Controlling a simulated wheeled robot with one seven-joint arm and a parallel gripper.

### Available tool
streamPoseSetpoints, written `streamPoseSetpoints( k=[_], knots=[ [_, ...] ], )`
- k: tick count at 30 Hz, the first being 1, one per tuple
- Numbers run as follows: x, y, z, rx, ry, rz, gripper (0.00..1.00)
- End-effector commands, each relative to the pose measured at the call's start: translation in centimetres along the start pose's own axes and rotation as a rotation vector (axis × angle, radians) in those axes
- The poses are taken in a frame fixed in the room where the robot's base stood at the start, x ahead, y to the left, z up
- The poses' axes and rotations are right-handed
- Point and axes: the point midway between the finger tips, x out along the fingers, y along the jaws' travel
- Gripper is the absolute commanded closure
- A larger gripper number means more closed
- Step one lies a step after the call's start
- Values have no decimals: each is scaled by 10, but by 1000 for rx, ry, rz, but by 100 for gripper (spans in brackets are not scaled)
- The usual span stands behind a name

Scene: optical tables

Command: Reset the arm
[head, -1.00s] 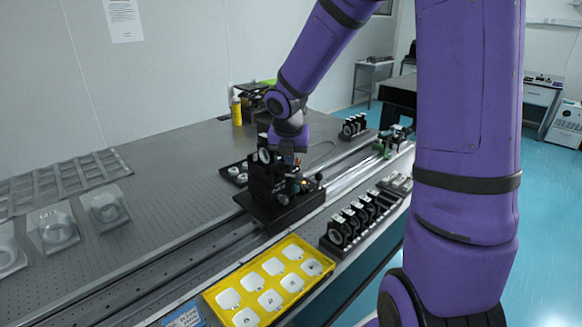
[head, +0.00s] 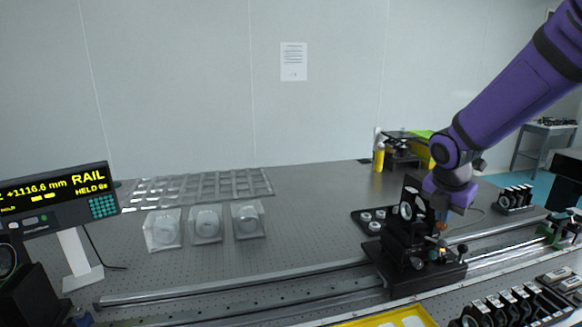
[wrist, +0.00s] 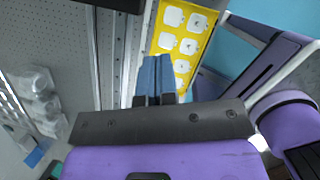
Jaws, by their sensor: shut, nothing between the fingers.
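My arm comes in from the upper right of the head view, and its purple end hangs by the black carriage with optic mounts (head: 412,262) on the rail. In the head view the fingers are not clear at that end. In the wrist view my gripper (wrist: 156,62) shows as two blue fingers side by side, shut with nothing between them. They point toward the rail and the yellow tray (wrist: 168,42) below. I cannot tell whether the arm touches the carriage.
The rail (head: 240,290) runs along the table. Several clear packs (head: 206,224) and a clear grid tray (head: 200,187) lie left. A display (head: 55,198) stands far left. A small black tray (head: 362,222) is beside the carriage. Black mounts (head: 515,305) stand at front right.

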Motion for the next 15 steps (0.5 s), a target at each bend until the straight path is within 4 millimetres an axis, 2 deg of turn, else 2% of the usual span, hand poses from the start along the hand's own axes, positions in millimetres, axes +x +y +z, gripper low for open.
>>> streamPoseSetpoints(
  k=[1,6,15],
  knots=[
    [-16,-5,-4,92,-17,5,100],
    [-62,-26,-23,469,-42,28,100],
    [-130,-71,-63,1137,-1,111,100]
  ],
)
